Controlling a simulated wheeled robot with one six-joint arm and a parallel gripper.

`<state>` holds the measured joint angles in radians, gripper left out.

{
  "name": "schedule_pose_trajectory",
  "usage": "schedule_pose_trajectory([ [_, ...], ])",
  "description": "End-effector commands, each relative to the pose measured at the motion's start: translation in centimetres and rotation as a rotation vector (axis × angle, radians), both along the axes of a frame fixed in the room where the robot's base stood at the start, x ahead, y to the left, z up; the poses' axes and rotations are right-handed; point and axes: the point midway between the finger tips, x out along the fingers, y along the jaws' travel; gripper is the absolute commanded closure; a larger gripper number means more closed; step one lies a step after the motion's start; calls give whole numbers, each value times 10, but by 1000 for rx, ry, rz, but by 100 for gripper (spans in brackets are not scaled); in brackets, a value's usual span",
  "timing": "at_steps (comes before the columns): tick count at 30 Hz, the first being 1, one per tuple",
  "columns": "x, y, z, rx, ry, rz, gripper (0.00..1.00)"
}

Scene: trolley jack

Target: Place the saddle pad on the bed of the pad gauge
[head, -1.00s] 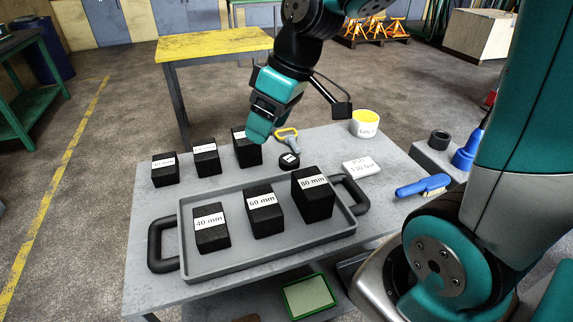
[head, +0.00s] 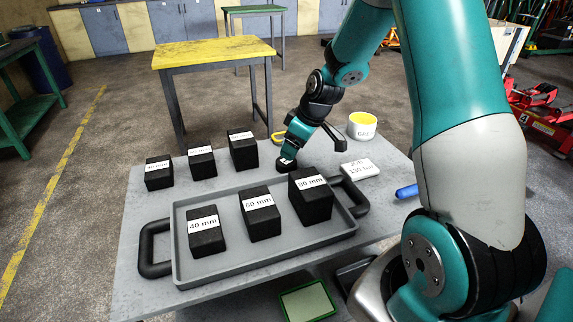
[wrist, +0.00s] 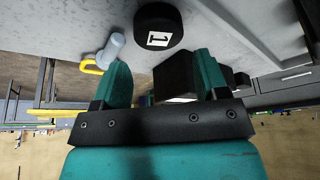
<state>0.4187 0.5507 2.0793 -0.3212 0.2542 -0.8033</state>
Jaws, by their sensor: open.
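My gripper (head: 291,153) is open and low over the table, right by a small round black puck (head: 286,165) with a white label. In the wrist view the puck (wrist: 158,27) lies just beyond the open fingertips (wrist: 163,72), not between them, and its label reads 1. Rectangular black blocks marked 40 mm (head: 206,240), 60 mm (head: 262,222) and 80 mm (head: 311,203) stand in a grey tray (head: 183,277). I cannot tell which black piece is the saddle pad, and I cannot make out the pad gauge or its bed.
Three labelled black blocks (head: 201,165) stand behind the tray. A tool with a yellow loop (wrist: 103,55) lies beside the puck. A white labelled box (head: 360,169), a white cup with yellow inside (head: 362,127) and a blue-handled item (head: 406,192) are on the right. A yellow-topped table (head: 212,52) stands behind.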

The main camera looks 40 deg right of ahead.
Motion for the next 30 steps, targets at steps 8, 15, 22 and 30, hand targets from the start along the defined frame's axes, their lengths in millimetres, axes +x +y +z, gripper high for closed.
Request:
schedule_pose_trajectory([
  [8, 8, 4, -27, 2, 5, 1, 33],
  [15, 18, 8, -52, 0, 1, 0, 33],
  [22, 18, 8, -53, -1, 0, 0, 33],
  [30, 18, 8, -52, -1, 0, 0, 68],
])
